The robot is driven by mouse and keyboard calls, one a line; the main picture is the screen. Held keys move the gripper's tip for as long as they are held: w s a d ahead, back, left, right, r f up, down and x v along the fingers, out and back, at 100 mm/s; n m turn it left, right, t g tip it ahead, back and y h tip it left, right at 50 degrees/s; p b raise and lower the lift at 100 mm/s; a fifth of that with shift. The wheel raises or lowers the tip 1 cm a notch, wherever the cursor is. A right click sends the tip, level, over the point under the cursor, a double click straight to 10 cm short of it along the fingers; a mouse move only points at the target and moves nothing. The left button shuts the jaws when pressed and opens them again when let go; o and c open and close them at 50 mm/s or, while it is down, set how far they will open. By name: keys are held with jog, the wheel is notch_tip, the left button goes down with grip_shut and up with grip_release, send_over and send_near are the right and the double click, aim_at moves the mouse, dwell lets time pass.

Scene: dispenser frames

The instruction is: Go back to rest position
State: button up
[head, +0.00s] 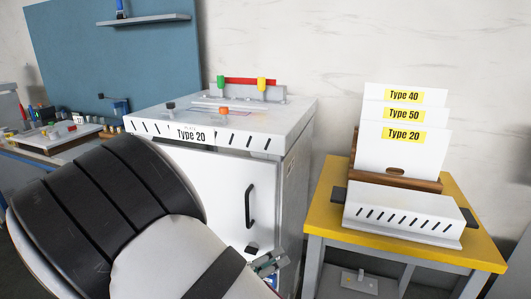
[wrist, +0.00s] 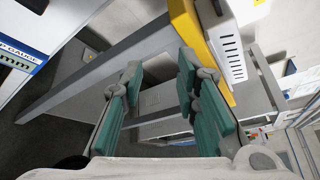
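My gripper (wrist: 158,85) shows in the wrist view with its two teal-padded fingers spread wide apart. It is open and nothing is between the fingers. In the head view my arm fills the lower left, in front of the white cabinet (head: 180,165).
A white slotted dispenser (head: 405,212) and upright Type 40, 50 and 20 frames (head: 400,155) stand on the yellow-topped table. The cabinet carries a Type 20 label (head: 190,134) and a black handle (head: 250,205). A cluttered workbench (head: 45,145) stands at left.

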jog(key=s+d+r+m+g+y+p, duration=0.1)
jog(key=s+d+r+m+g+y, duration=0.1)
jog(key=s+d+r+m+g, duration=0.45)
jog(key=s+d+r+m+g+y+p, duration=0.1)
jog(key=s+d+r+m+g, duration=0.25)
jog(key=d+r+m, duration=0.55)
jog(key=s+d+r+m+t+y+p, duration=0.1)
jog(key=s+r+m+y, duration=0.3)
jog(key=s+m, duration=0.4)
jog(key=s+d+r+m+t+y+p, duration=0.1)
jog(key=s+r+m+y, duration=0.3)
jog(key=s+m, duration=0.5)
jog(key=shift+s+d+r+m+t+p, duration=0.3)
jog(key=shift+r+m+t, duration=0.65)
jog(key=shift+m, duration=2)
jog(key=shift+w+a+r+g, duration=0.1)
jog(key=shift+r+g, duration=0.15)
